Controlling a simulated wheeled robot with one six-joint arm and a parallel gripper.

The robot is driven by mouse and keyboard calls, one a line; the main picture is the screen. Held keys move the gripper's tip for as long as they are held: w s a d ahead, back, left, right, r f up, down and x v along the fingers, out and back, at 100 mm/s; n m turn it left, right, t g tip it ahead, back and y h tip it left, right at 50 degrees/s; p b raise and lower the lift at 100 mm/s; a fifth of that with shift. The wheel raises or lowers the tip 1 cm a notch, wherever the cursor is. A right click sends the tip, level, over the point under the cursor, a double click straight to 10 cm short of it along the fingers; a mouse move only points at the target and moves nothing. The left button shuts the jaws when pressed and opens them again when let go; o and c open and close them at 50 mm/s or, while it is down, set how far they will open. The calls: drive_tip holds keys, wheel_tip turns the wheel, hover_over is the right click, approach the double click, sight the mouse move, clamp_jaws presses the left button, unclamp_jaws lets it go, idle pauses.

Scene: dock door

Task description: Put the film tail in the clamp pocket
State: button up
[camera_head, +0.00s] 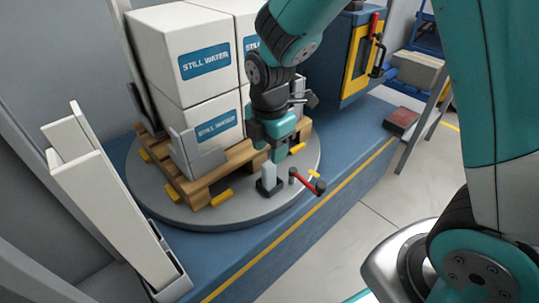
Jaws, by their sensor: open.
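My gripper (279,154) points down over the front edge of the round turntable (150,205), its jaws open. Just below it a small pale upright piece (268,172), which may be the film tail, stands at a dark block (268,188) that looks like the clamp. I cannot tell whether the piece is inside the pocket or only beside it. A red lever with a black knob (309,183) sticks out to the right of the block. I cannot tell whether the fingertips touch the pale piece.
White boxes marked STILL WATER (175,60) stand on a wooden pallet (203,187) behind the gripper. A grey angled piece (208,161) leans at their front. Tall white boards (110,205) stand at left. A blue cabinet (322,55) stands at the back.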

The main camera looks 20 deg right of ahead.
drive_tip(key=s+a+r+m+y+p, duration=0.1)
drive_tip(key=s+a+r+m+y, duration=0.1)
drive_tip(key=s+r+m, duration=0.5)
drive_tip(key=s+a+r+m+y, duration=0.2)
drive_tip(key=s+r+m, duration=0.5)
drive_tip(key=s+r, duration=0.2)
drive_tip(key=s, duration=0.2)
drive_tip(key=shift+s+a+m+p, duration=0.3)
drive_tip(key=shift+p, duration=0.05)
drive_tip(key=shift+c, duration=0.4)
